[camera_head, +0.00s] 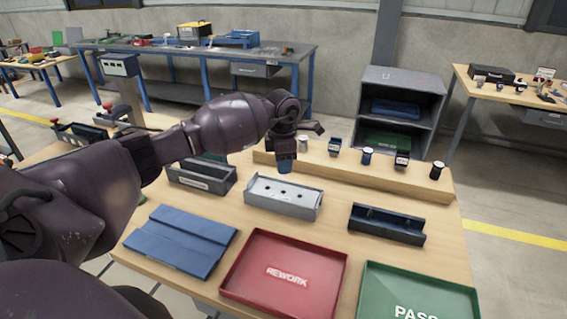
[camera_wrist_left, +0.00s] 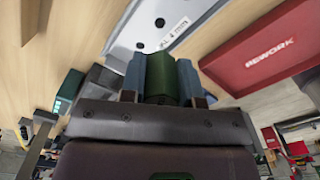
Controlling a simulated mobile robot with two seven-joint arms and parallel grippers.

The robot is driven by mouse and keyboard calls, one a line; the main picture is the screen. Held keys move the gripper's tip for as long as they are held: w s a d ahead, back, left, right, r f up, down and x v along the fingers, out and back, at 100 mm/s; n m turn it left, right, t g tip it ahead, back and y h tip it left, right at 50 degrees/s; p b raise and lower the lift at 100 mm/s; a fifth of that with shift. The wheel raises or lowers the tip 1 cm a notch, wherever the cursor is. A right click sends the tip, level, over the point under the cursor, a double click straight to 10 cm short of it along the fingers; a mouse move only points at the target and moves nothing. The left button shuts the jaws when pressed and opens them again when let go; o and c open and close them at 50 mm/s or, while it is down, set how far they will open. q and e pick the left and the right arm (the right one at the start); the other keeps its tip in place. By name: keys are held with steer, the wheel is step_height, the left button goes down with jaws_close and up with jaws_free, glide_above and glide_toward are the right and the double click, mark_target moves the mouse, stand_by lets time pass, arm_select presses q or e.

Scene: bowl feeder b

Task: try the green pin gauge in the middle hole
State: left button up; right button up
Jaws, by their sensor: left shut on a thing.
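My left gripper (camera_head: 286,166) has its blue fingers pointing down, just behind the grey hole block (camera_head: 280,207) in the head view. The block has a row of small dark holes in its top. In the left wrist view the blue fingers (camera_wrist_left: 160,82) are shut on the green pin gauge (camera_wrist_left: 160,75), a thick green body between them. My right gripper is in neither view.
A red REWORK tray (camera_head: 243,285) and a green PASS tray (camera_head: 374,290) lie at the front. A dark blue holder (camera_head: 388,231) stands right of the block, a dark bin (camera_head: 205,184) left. Several small items stand on the wooden ledge (camera_head: 340,167) behind. A blue board (camera_head: 180,245) lies front left.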

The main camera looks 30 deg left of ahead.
mark_target(284, 176)
arm_select(q)
steer(key=shift+f+b, duration=1.25)
steer(key=shift+f, duration=1.35)
